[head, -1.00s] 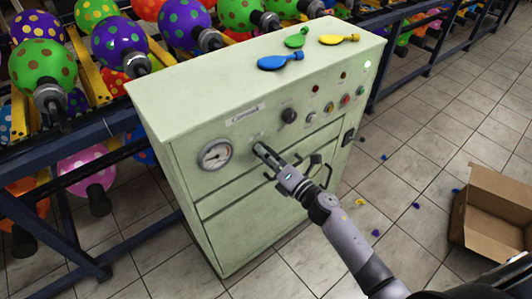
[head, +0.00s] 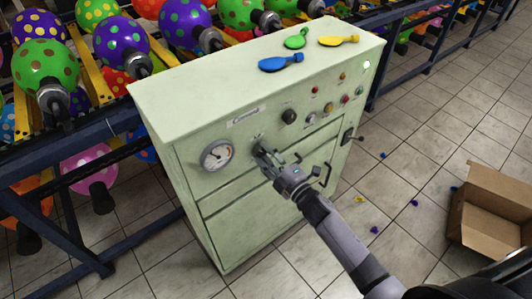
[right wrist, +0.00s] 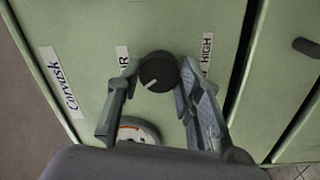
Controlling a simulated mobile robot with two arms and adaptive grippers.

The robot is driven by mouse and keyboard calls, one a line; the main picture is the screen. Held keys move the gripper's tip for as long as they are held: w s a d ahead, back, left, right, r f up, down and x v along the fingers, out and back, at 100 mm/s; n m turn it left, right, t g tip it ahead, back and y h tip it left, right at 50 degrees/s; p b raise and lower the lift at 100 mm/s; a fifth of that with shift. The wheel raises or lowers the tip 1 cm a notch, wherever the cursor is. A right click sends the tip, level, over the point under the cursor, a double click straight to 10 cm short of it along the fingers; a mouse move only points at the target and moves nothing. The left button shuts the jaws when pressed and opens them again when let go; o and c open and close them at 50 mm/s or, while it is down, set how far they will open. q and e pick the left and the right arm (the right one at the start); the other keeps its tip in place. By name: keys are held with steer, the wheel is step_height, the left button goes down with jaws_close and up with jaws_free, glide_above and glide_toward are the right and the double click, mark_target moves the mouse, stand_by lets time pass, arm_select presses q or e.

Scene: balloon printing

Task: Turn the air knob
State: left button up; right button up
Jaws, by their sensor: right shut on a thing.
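The pale green machine (head: 235,240) stands in the middle of the head view. Its air knob is a round black dial with a white pointer line, seen clearly in the right wrist view (right wrist: 158,72) beside two white labels, one reading HIGH. My right gripper (head: 264,152) is at the front panel, right of the pressure gauge (head: 217,156). Its two fingers straddle the knob in the right wrist view (right wrist: 155,88), one on each side, shut on it. In the head view the fingers mostly hide this knob. My left gripper is not in view.
A second black knob (head: 289,116) and several small buttons sit farther right on the panel. Blue (head: 281,62), green (head: 296,39) and yellow (head: 339,41) flat balloons lie on the machine's top. An open cardboard box (head: 492,210) stands on the floor at right.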

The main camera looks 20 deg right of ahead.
steer(key=shift+f+m, duration=0.1)
steer(key=shift+m, duration=0.5)
steer(key=o, duration=1.2)
steer(key=shift+c, duration=0.2)
steer(key=r+v, duration=0.1)
steer(key=v, duration=1.1)
steer(key=shift+f, duration=0.35)
